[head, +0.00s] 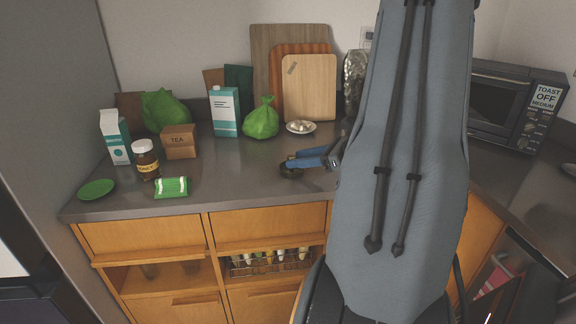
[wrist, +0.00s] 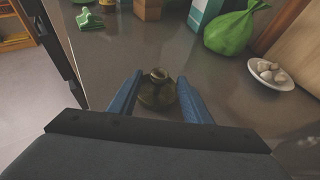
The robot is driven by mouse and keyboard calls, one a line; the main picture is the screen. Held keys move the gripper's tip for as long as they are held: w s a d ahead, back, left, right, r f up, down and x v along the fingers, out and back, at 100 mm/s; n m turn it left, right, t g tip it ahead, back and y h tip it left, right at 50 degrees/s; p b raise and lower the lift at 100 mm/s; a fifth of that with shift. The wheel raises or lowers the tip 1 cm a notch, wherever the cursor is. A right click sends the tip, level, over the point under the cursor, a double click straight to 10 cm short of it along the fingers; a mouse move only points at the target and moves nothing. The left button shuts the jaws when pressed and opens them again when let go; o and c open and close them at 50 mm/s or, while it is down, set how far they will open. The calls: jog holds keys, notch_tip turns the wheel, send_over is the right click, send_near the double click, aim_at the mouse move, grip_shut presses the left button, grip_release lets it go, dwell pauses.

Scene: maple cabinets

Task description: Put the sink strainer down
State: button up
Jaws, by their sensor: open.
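The sink strainer (head: 290,172) is a small dark round piece with a short knob on top, and it sits on the grey countertop (head: 230,172). In the wrist view the strainer (wrist: 157,90) lies between the two blue fingers. My gripper (head: 290,164) is open, with one finger on each side of the strainer. I see gaps beside the knob, and I cannot tell whether a finger touches the rim. The strainer's near edge is partly hidden by the fingers.
A white bowl of garlic (head: 301,127) and a green bag (head: 262,119) stand behind my gripper. A tea box (head: 179,141), a honey jar (head: 146,159), cartons and a green packet (head: 171,187) are to the left. Open counter lies between them and my gripper.

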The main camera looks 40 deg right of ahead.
jog(key=p+x, duration=0.2)
jog(key=x, duration=0.5)
jog(key=shift+w+a, duration=0.2)
jog(key=shift+a, duration=0.05)
grip_shut()
